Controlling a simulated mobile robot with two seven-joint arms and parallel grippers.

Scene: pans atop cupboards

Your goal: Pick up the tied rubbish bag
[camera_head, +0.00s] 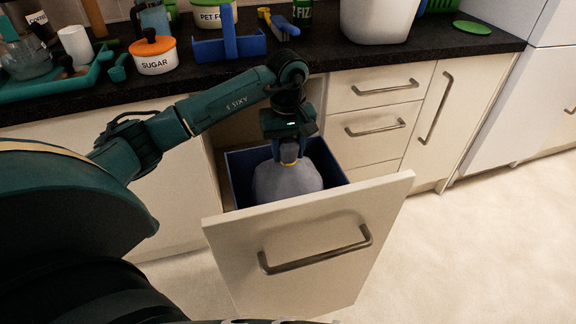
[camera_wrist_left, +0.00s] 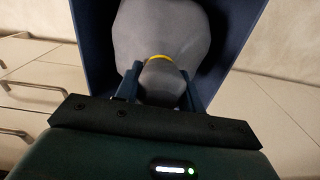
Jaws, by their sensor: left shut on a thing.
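The tied rubbish bag (camera_head: 287,182) is grey with a yellow tie. It sits in a dark blue bin (camera_head: 237,178) inside a pulled-out cupboard drawer. My left gripper (camera_head: 289,152) comes down from above and is shut on the bag's gathered neck. In the left wrist view, the two fingers (camera_wrist_left: 160,88) lie on either side of the neck, just above the yellow tie, and the bag (camera_wrist_left: 165,30) fills much of the bin (camera_wrist_left: 240,25). Whether the bag still rests on the bin floor cannot be seen. My right gripper is not in view.
The open drawer front (camera_head: 310,240) with its bar handle stands out into the room. The dark worktop (camera_head: 330,55) above holds a sugar pot (camera_head: 154,54), a blue caddy (camera_head: 230,45) and a white container (camera_head: 377,18). Closed drawers (camera_head: 375,125) are to the right. The floor (camera_head: 480,240) at right is clear.

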